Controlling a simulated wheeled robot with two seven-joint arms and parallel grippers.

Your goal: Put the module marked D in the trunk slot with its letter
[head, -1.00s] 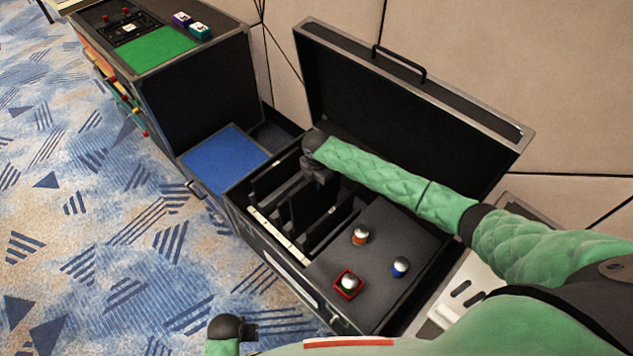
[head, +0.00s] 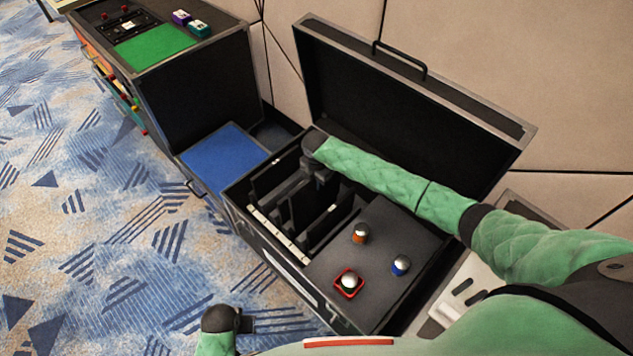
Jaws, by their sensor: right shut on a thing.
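The open black trunk (head: 440,262) stands in the middle of the head view. Its slot section (head: 300,212) has dark upright dividers, with a white label strip (head: 277,236) along the front; its letters are too small to read. My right gripper (head: 303,184) points down over the back of the slots. It is shut on a dark thing that is mostly hidden by the hand and dividers; I cannot read a D on it or tell how deep it sits. My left gripper (head: 246,323) is low at the bottom edge, away from the trunk; its jaw opening is unclear.
The trunk's raised lid (head: 400,110) stands behind my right arm. A blue-topped surface (head: 222,158) and black cabinet with a green pad (head: 155,50) are left. Carpet is clear.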

